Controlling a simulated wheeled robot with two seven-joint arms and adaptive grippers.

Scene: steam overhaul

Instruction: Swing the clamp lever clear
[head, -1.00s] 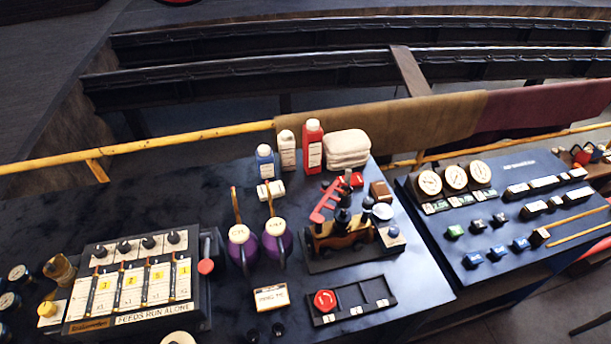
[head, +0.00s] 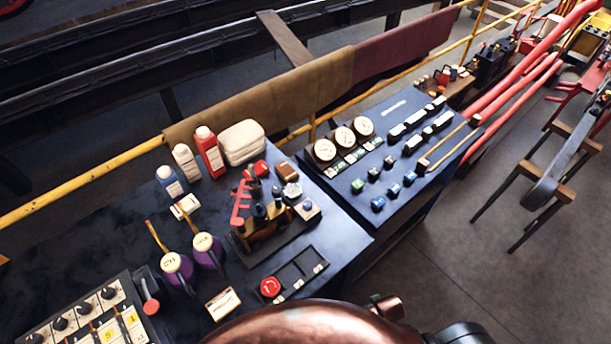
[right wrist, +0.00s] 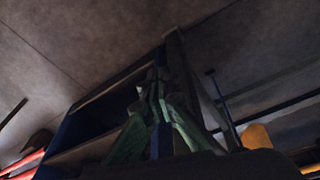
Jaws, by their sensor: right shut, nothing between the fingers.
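A small model engine (head: 262,222) with a red, ladder-like arm (head: 241,203) stands on the dark bench, in the middle of the head view. I cannot pick out with certainty which part is the clamp lever; a separate lever with a round red knob (head: 151,307) stands beside the switch panel at lower left. My right gripper (right wrist: 156,82) shows only in the right wrist view, its greenish fingers together and empty, with a dark bench frame behind them. My left gripper is not in view.
Purple oil cans (head: 208,249), bottles (head: 209,152) and folded towels (head: 242,142) crowd the bench around the engine. A blue gauge panel (head: 345,190) stands to the right. Open floor (head: 420,265) lies beyond the bench, with a wooden-topped trestle (head: 530,195) at far right.

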